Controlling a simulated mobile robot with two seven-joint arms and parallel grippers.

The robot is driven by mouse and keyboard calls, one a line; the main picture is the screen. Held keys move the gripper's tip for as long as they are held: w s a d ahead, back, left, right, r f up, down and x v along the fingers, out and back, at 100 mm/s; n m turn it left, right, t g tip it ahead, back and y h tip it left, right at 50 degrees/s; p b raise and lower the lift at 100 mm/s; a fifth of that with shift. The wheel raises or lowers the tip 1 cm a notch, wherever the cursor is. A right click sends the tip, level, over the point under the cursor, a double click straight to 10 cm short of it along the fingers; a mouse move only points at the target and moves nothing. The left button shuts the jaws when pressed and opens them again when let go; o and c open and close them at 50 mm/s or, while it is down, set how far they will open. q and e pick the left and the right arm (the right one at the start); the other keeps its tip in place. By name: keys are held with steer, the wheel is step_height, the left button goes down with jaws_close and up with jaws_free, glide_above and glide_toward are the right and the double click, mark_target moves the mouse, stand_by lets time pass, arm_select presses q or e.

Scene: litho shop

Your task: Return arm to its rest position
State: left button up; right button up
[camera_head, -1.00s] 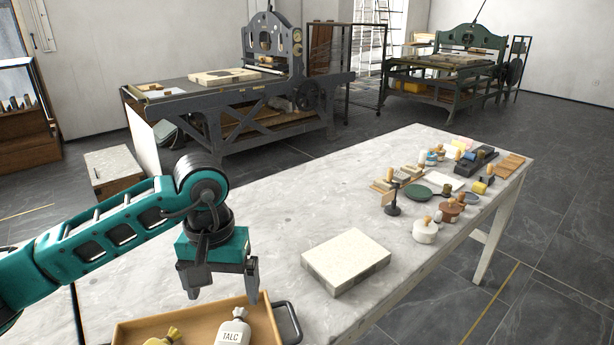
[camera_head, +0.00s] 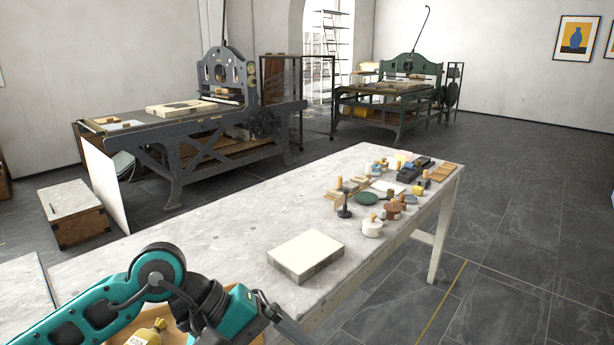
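My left arm comes in from the lower left in teal and black, bent over the near end of the stone-topped table (camera_head: 225,225). My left gripper (camera_head: 283,325) is at the bottom edge of the view, pointing to the lower right, and its fingers are mostly cut off or hidden, so its opening cannot be read. Behind the arm is a tan tray with a yellow-tied bag (camera_head: 150,333) in it. The talc bag is hidden. My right gripper is not in view.
A pale stone slab (camera_head: 305,255) lies on the table to the right of the arm. Several small tools and pots, such as a white lidded pot (camera_head: 372,226), stand at the far end. Two presses (camera_head: 228,100) (camera_head: 400,95) stand behind. The table between tray and slab is clear.

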arm_select(q)
steer(key=s+d+r+n+t+h, duration=0.1)
steer(key=s+d+r+n+h, duration=0.2)
steer(key=d+r+n+h, duration=0.6)
steer(key=w+a+r+n+t, duration=0.3)
steer(key=a+r+n+t, duration=0.15)
steer(key=n+t, duration=0.5)
steer(key=w+a+r+n+t, duration=0.4)
steer(key=n+t, duration=0.3)
steer(key=n, duration=0.6)
steer(key=w+a+f+n+y, duration=0.1)
steer(key=a+f+n+y, duration=1.35)
steer(key=n, duration=0.75)
steer(key=s+a+f+n+g+y, duration=0.2)
steer(key=s+f+n+g+y, duration=0.1)
steer(key=s+f+n+g, duration=1.3)
steer(key=w+d+f+m+t+h, duration=0.1)
steer(key=f+m+t, duration=0.1)
steer(key=f+t, duration=0.2)
steer(key=w+d+f+m+t+h, duration=0.1)
steer(key=w+f+m+t, duration=0.1)
steer(key=f+t, duration=0.3)
steer(key=shift+w+d+f+t+p, duration=0.2)
steer(key=shift+d+t+p, duration=0.2)
steer(key=shift+t, duration=0.25)
